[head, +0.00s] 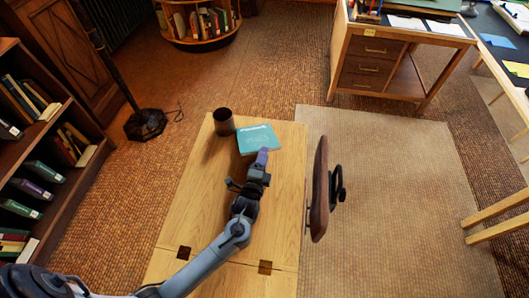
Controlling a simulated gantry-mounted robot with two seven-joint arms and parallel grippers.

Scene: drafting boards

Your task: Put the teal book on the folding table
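The teal book (258,137) lies flat at the far end of the light wooden folding table (210,195), near its right edge. My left arm reaches up over the table from the bottom left. My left gripper (261,160) is at the book's near edge, with a purple part at its tip. I cannot tell whether it touches the book or whether its fingers are open or shut. My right gripper is not in view.
A dark cup (223,121) stands just left of the book. A brown chair-like piece (319,190) stands close to the table's right side. A bookshelf (60,195) is at left, a floor lamp base (146,124) behind it, and a drawer desk (372,67) at back right.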

